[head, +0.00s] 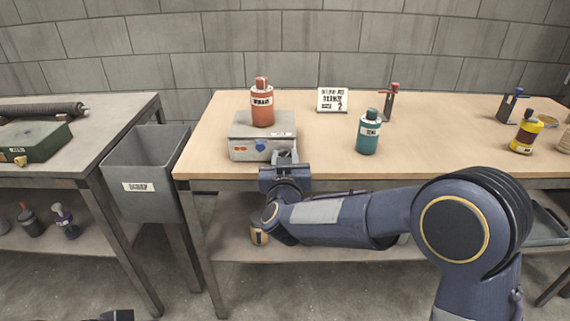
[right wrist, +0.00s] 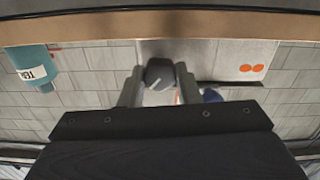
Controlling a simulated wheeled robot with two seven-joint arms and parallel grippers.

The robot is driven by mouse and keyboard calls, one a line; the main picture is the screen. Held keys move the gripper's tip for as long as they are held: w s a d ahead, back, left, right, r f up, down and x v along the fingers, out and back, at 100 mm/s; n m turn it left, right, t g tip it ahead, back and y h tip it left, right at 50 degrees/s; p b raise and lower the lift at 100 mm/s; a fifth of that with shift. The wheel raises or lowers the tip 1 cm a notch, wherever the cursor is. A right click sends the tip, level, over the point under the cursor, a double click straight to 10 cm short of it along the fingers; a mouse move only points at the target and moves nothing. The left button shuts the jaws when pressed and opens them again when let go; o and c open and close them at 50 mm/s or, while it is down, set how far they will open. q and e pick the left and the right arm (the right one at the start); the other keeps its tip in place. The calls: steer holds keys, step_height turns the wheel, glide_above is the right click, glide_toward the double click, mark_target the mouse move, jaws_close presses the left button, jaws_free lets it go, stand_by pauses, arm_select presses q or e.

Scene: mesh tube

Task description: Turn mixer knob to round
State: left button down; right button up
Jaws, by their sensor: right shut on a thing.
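The mixer (head: 243,148) is a light grey box near the front left of the wooden table. It has orange and blue marks on its front, and an orange bottle (head: 262,107) stands on top. My right gripper (head: 286,158) is at the right part of the mixer's front. In the right wrist view its fingers are shut on a dark knob (right wrist: 160,73) with a white pointer line. The symbols around the knob are mostly hidden by the fingers and gripper body. A dark part at the bottom left of the head view looks like my left gripper (head: 117,315); its fingers cannot be made out.
A teal bottle (head: 368,133) stands right of the mixer, with a small sign (head: 339,100) and a red-topped stand (head: 388,103) behind. A yellow bottle (head: 525,133) is far right. A grey bin (head: 147,176) hangs between the tables. The table's middle right is clear.

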steer(key=m+b, duration=0.4)
steer(key=m, duration=0.3)
steer(key=shift+f, duration=0.2)
steer(key=m+b, duration=0.2)
steer(key=m, duration=0.2)
steer(key=shift+b, duration=0.35)
steer(key=m+b, duration=0.2)
steer(key=m, duration=0.1)
steer(key=shift+m, duration=0.3)
steer(key=m+b, duration=0.2)
steer(key=m, duration=0.1)
steer(key=shift+f+m+b, duration=0.1)
steer(key=shift+m+b, duration=0.2)
steer(key=shift+b, duration=0.05)
steer(key=m+b, duration=0.3)
steer(key=m, duration=0.1)
steer(key=shift+m, duration=0.3)
steer(key=m+b, duration=0.2)
steer(key=m, duration=0.1)
steer(key=shift+m+b, duration=0.9)
steer(key=shift+m, duration=0.8)
